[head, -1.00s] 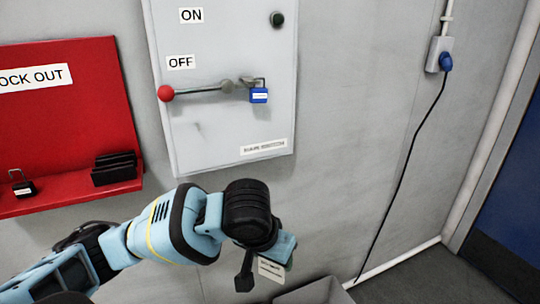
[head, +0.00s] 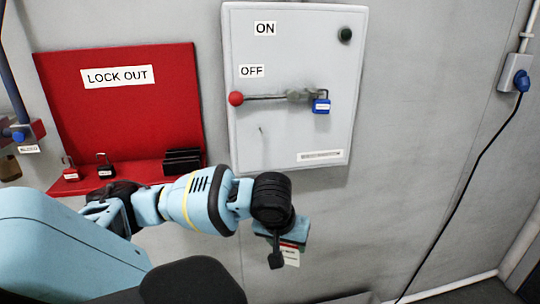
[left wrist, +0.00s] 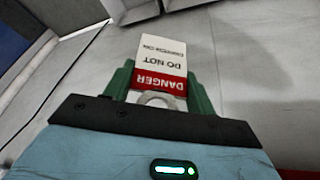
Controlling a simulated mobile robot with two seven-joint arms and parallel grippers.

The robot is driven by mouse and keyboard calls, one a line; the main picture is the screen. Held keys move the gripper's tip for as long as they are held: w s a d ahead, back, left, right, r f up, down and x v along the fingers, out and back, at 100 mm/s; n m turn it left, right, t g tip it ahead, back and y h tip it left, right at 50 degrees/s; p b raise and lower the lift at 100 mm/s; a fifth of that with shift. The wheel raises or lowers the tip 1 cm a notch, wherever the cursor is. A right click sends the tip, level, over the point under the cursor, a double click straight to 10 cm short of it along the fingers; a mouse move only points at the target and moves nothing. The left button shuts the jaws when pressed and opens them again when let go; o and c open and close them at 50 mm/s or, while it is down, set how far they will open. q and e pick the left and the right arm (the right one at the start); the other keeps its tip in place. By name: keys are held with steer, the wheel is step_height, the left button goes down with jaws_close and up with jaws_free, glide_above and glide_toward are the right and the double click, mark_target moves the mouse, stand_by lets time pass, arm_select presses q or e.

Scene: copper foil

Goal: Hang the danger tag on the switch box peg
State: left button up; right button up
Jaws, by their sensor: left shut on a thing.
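The danger tag (head: 291,258), white with a red band, hangs from my left gripper (head: 287,242), below the switch box. In the left wrist view the tag (left wrist: 160,62) reads "DANGER DO NOT" upside down, with a pale ring at its red end. The left gripper's green fingers (left wrist: 160,92) are shut on the tag. The grey switch box (head: 280,135) is on the wall, its red-knobbed lever (head: 236,98) level beside OFF. A blue padlock (head: 321,105) hangs near the lever's pivot. A small dark mark (head: 261,129) is on the box front; I cannot tell if it is the peg.
The red LOCK OUT board (head: 120,120) is left of the box, with padlocks and black items on its shelf. A blue plug and socket (head: 517,75) with a hanging black cable are at right. The wall (head: 415,140) between is clear.

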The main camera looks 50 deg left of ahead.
arm_select(q)
steer(key=s+a+r+n+y+p, duration=0.1)
steer(key=s+a+r+n, duration=0.15)
steer(key=a+r, duration=0.35)
steer(key=s+a+r+n+p, duration=0.1)
steer(key=s+a+r+n, duration=0.15)
steer(key=a+r, duration=0.35)
steer(key=w+d+r+n+p, duration=0.1)
steer(key=w+d+r, duration=0.3)
steer(key=d+r, duration=0.4)
steer(key=shift+d+r+n, duration=0.2)
steer(key=shift+n, duration=0.1)
arm_select(e)
steer(key=shift+t, duration=0.6)
steer(key=w+r, duration=0.2)
steer(key=w+d+r, duration=0.1)
steer(key=r, duration=0.1)
steer(key=shift+w+r, duration=0.25)
steer(key=shift+w, duration=0.1)
